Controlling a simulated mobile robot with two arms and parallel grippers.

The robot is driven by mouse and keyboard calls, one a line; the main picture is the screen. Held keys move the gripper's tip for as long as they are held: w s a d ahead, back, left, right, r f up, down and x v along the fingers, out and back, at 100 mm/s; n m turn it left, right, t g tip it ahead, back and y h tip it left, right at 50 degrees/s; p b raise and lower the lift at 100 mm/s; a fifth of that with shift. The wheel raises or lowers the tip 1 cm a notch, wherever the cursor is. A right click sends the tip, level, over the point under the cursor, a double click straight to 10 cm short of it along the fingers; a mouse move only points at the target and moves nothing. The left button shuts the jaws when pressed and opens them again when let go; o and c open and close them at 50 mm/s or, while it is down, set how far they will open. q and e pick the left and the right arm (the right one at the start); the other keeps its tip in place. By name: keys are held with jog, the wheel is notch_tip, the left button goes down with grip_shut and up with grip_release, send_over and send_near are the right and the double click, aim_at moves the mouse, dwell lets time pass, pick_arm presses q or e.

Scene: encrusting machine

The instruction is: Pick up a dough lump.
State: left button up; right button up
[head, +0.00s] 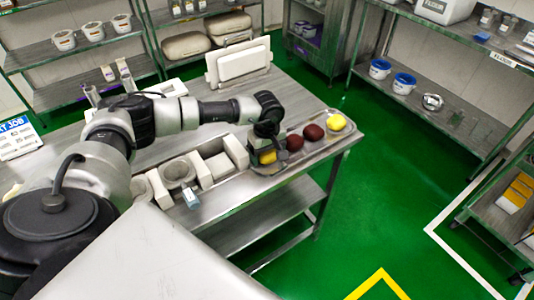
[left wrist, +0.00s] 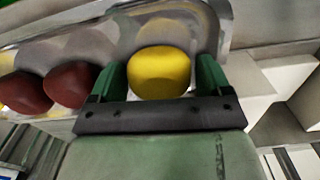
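My left gripper (head: 267,148) points down over the near end of a metal tray (head: 322,146) on the steel table. A yellow dough lump (head: 268,157) lies under it, partly hidden by the gripper. In the left wrist view that yellow lump (left wrist: 159,72) sits between the two green fingers (left wrist: 158,82), which stand apart with at most narrow gaps on its sides. Two dark red lumps (head: 294,142) (head: 313,132) and another yellow lump (head: 336,122) lie farther along the tray. My right gripper is not in view.
White blocks (head: 216,163) and a grey round cup (head: 178,171) stand on the table left of the tray. A white board on a stand (head: 240,62) is at the back. Shelves line the walls. The green floor right of the table is clear.

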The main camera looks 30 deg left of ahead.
pick_arm(q)
jog(key=c, duration=0.6)
